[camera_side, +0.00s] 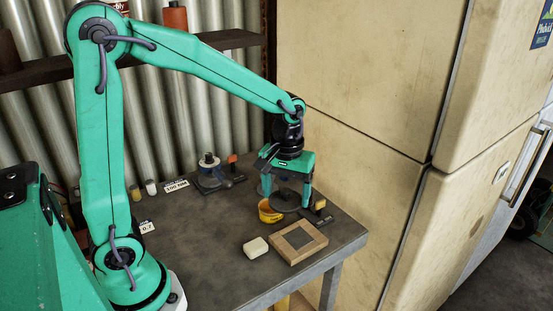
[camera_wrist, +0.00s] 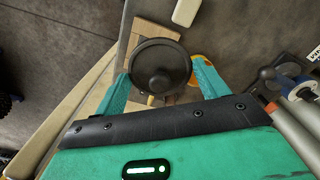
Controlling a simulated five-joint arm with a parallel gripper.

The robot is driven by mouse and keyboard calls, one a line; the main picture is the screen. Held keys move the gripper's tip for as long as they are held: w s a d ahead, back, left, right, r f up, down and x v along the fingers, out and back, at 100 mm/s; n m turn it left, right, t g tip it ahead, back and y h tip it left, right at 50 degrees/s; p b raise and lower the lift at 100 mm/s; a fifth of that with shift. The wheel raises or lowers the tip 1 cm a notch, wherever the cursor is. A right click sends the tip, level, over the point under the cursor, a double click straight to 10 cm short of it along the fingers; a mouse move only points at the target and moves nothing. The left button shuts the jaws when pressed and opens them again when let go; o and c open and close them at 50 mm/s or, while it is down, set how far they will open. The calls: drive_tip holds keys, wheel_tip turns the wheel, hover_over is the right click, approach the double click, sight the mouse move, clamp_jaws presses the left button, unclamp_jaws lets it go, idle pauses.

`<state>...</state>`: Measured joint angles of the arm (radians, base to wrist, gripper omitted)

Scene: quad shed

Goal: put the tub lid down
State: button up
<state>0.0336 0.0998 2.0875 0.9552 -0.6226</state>
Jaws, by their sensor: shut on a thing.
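The tub lid (camera_side: 286,199) is a dark round disc. In the wrist view, the lid (camera_wrist: 160,66) shows a raised round middle and sits between my two green fingers. My gripper (camera_side: 290,203) points down and is shut on the lid; it also shows in the wrist view (camera_wrist: 162,78). The yellow tub (camera_side: 268,213) stands just left of and in front of the lid in the side view. In the wrist view, the tub's edge (camera_wrist: 201,61) shows beside the lid, partly hidden by it and a finger. I cannot tell the lid's exact height above the bench.
A wooden block with a dark square (camera_side: 315,243) and a white block (camera_side: 256,247) lie toward the bench's front. A dark tool (camera_side: 319,208) lies right of my gripper. A spool stand (camera_side: 209,163) is behind left. The cream cabinet (camera_side: 360,150) stands close right. The bench's left middle is clear.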

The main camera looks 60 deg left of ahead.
idle(0.4)
drive_tip(key=s+a+f, duration=0.2)
drive_tip(key=s+f, duration=0.2)
drive_tip(key=s, duration=0.4)
hover_over(237, 225)
wheel_tip(237, 225, down, 6)
drive_tip(key=shift+s+f, duration=0.1)
drive_tip(key=shift+f, duration=0.15)
idle(0.4)
drive_tip(key=shift+f, duration=0.1)
drive_tip(key=shift+f, duration=1.9)
drive_tip(key=shift+f, duration=0.15)
drive_tip(key=o, duration=1)
drive_tip(key=shift+c, duration=0.2)
